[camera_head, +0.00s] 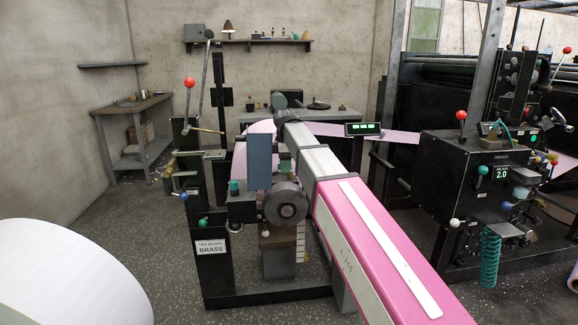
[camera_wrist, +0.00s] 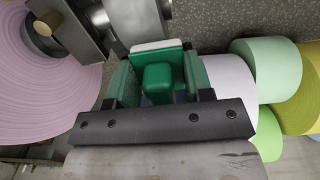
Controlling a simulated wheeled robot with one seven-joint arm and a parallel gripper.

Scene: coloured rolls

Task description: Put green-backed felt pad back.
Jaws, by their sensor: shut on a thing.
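My gripper (camera_wrist: 159,72) shows in the wrist view as a dark bolted bar with a green finger on each side. It is shut on the green-backed felt pad (camera_wrist: 157,46), whose white felt edge faces away from me above a green back and green block. A bright steel cylinder (camera_wrist: 138,20) lies just beyond the pad; I cannot tell whether they touch. In the head view my arm reaches over the black roll stand, and the gripper and pad are not clearly visible there.
A lilac roll (camera_wrist: 40,75) is close on the left in the wrist view. White, mint (camera_wrist: 268,68), olive and green rolls sit on the right. The stand carries a "BRASS" label (camera_head: 210,247). A black control machine (camera_head: 475,175) stands right; open floor lies left.

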